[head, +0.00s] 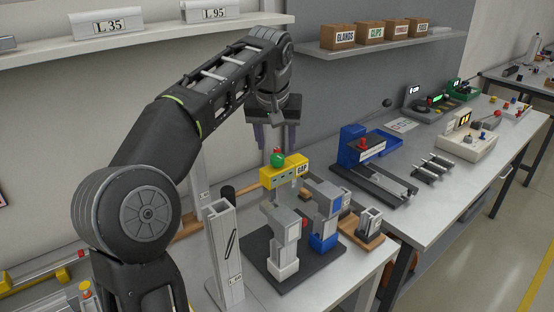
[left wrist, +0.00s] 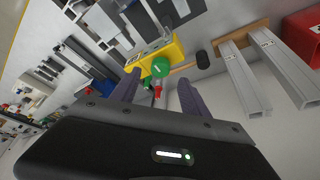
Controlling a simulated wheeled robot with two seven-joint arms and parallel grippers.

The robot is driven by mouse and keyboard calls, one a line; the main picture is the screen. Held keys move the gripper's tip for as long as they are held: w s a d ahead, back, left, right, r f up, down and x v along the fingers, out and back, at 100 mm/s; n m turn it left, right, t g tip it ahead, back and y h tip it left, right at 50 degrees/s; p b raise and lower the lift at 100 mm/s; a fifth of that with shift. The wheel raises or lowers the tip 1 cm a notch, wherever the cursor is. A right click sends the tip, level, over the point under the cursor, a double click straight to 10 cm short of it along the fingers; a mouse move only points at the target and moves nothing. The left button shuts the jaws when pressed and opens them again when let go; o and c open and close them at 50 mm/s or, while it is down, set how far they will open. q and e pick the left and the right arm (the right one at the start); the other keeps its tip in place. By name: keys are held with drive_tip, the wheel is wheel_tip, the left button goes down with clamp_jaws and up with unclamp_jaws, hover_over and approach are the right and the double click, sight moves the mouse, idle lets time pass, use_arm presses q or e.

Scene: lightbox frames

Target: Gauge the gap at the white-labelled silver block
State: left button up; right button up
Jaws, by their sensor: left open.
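The yellow gauge marked GAP (head: 285,176) stands behind the fixtures in the head view, with a green knob (head: 278,159) on top. It also shows in the left wrist view (left wrist: 172,50), with its green knob (left wrist: 160,68) between my fingers in the picture. My left gripper (head: 275,138) is open, fingers down, just above the knob and apparently empty. A silver block with a white base (head: 284,248) stands on a dark plate (head: 262,246). A similar block with a blue base (head: 323,224) stands to its right. My right gripper is out of view.
A tall silver upright with a label (head: 224,262) stands left of the dark plate. A small silver piece on a wooden base (head: 370,222) is at the right. A blue fixture (head: 355,146) stands on the farther bench. Shelves run along the wall behind my arm.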

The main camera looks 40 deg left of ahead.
sight(277, 156)
use_arm(q)
drive_tip(key=x, duration=0.5)
drive_tip(key=shift+c, duration=0.2)
drive_tip(key=shift+r, duration=0.1)
clamp_jaws()
idle(1.1)
